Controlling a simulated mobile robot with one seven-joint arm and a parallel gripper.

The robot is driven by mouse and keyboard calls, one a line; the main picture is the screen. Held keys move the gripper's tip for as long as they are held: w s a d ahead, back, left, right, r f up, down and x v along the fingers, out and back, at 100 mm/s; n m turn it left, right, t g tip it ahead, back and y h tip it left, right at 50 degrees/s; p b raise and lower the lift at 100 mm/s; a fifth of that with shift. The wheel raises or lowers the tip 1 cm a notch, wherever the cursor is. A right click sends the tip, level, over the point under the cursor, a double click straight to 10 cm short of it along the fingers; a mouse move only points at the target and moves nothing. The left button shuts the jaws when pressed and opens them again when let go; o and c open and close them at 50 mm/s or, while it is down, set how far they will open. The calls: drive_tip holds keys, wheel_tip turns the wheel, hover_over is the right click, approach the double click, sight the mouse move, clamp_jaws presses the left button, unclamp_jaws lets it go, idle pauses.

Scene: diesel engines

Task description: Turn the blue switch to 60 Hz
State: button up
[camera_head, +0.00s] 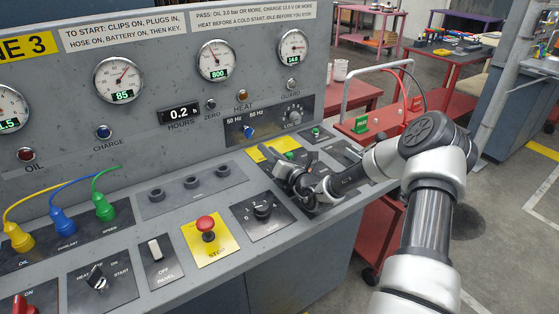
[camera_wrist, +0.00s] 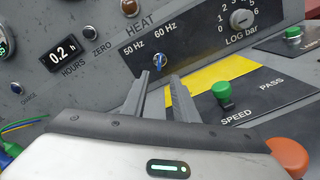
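The small blue switch (camera_head: 249,131) sits on a dark plate on the sloped panel, below the labels 50 Hz on the left and 60 Hz on the right. It also shows in the wrist view (camera_wrist: 159,60), small and roughly upright; I cannot tell which label it points to. My gripper (camera_head: 284,170) is low in front of the panel, to the right of and below the switch in the head view. In the wrist view its two fingers (camera_wrist: 159,77) are apart with nothing between them. The switch shows just beyond the gap, apart from the fingertips.
A LOG bar knob (camera_wrist: 241,18) is right of the switch. A red stop button (camera_head: 206,224) and a black knob (camera_head: 263,209) stand on the console. Gauges line the panel above.

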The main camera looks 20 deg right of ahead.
drive_tip(key=v, duration=0.6)
drive_tip(key=shift+s+d, duration=0.1)
drive_tip(key=shift+s, duration=0.25)
